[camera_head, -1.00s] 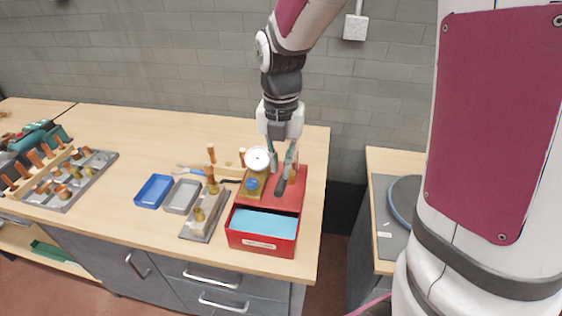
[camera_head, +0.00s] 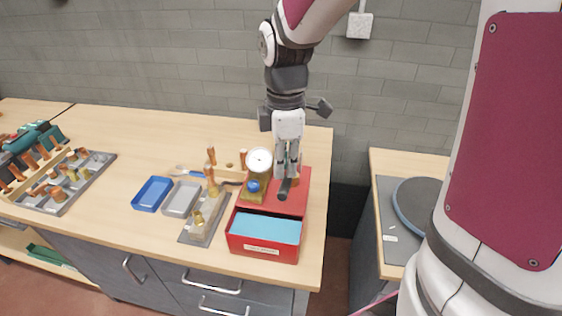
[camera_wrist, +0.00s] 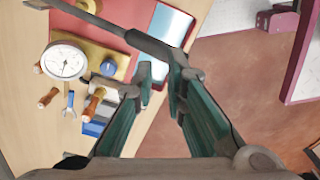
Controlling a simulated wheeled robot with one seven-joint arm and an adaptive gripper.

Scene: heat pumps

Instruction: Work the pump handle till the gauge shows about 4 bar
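The red pump box (camera_head: 303,186) stands near the right end of the bench, its open front showing a light blue inside. A round white gauge (camera_head: 259,160) stands on its brass block; the dial also shows in the wrist view (camera_wrist: 65,62), its needle too small to read. The dark pump handle (camera_head: 285,189) sticks out toward the front. It crosses the top of the wrist view as a dark bar (camera_wrist: 135,37). My gripper (camera_head: 287,172) points down over the handle. Its teal fingers (camera_wrist: 163,80) stand apart, tips close to the handle's end; contact is unclear.
A blue tray (camera_head: 152,194), a grey tray (camera_head: 182,199) and a plate with a brass fitting (camera_head: 197,229) lie left of the pump. A rack of copper fittings (camera_head: 70,178) is further left. A side table (camera_head: 380,163) stands right, across a gap.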

